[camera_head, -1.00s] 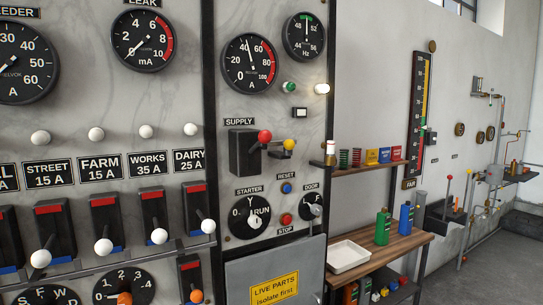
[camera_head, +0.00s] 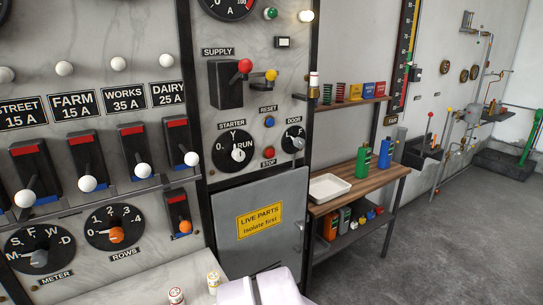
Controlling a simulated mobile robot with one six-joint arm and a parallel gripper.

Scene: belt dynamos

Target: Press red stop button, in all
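The red stop button (camera_head: 268,152) is a small round red knob on the grey panel, with a black STOP label (camera_head: 269,163) just below it. The blue reset button (camera_head: 269,122) is above it. The starter dial (camera_head: 236,153) is to its left and the door knob (camera_head: 298,143) to its right. Nothing touches or covers the stop button. My gripper is not in view. A pale grey and white shape at the bottom edge seems to be part of my own body.
The grey door with the yellow LIVE PARTS sign (camera_head: 260,221) is below the button. A wooden bench (camera_head: 372,191) with a white tray (camera_head: 328,187) stands to the right. Two small jars (camera_head: 213,281) stand on a pale surface at the bottom. The floor (camera_head: 440,240) at right is clear.

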